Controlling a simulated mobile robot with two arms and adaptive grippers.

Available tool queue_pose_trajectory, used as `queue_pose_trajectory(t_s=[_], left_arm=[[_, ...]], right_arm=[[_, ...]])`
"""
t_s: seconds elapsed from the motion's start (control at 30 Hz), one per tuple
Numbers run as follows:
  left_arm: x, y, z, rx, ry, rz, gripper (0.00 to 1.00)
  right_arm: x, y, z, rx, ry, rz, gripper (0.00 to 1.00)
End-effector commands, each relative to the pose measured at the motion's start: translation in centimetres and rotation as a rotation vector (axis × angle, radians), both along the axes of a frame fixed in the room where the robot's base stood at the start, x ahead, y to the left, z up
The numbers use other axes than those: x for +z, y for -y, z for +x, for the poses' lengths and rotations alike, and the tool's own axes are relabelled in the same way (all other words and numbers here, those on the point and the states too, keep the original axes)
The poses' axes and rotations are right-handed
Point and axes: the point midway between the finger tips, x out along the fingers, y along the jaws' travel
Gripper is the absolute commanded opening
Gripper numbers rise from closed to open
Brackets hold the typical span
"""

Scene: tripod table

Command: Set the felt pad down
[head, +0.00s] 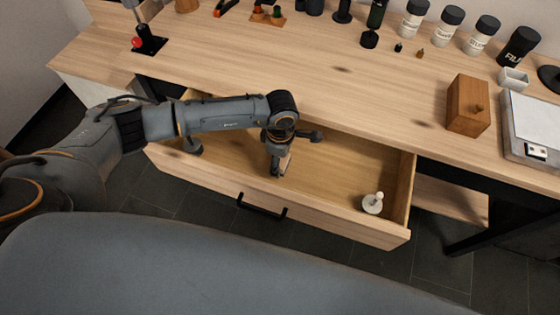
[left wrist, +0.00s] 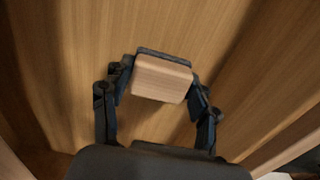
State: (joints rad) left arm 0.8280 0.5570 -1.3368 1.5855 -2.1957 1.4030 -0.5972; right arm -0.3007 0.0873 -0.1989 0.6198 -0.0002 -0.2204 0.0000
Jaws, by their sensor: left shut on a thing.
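The felt pad (left wrist: 162,80) is a small pale wooden block with a dark grey layer along its far edge in the left wrist view. My left gripper (left wrist: 157,92) is shut on it, with a finger at each side. In the head view my left gripper (head: 276,168) points down inside the open drawer (head: 330,177), left of its middle. The pad is mostly hidden there by the gripper. The drawer's wooden floor lies beneath it; I cannot tell whether the pad touches it. My right gripper is not in view.
A small white knobbed object (head: 373,203) stands at the drawer's right end. The drawer's front wall (head: 325,218) and the table edge above bound the space. The drawer floor between gripper and white object is clear. A wooden box (head: 468,104) and several bottles stand on the tabletop.

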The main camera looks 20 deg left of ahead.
Motion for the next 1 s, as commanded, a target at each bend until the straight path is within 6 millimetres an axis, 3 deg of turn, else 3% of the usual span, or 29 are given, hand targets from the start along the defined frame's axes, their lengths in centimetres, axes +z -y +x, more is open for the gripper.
queue_pose_trajectory(t_s=[0.13, 0.5, 0.53, 0.63, 1.0], left_arm=[[-2.0, 0.0, -0.1, 0.001, -0.003, 0.000, 0.30], [-2.6, 0.0, 0.0, 0.000, 0.000, 0.000, 0.30], [-2.5, 0.0, 0.0, 0.000, -0.001, 0.000, 0.64], [-2.5, 0.0, 0.0, 0.000, -0.001, 0.000, 0.82], [-2.2, 0.0, 0.0, 0.000, -0.001, 0.000, 0.82]], right_arm=[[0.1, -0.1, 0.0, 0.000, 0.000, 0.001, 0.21], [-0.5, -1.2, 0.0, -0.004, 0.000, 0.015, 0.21], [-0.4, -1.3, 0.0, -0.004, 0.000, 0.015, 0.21], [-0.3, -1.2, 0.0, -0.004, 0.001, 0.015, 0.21], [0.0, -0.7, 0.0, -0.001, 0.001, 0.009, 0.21]])
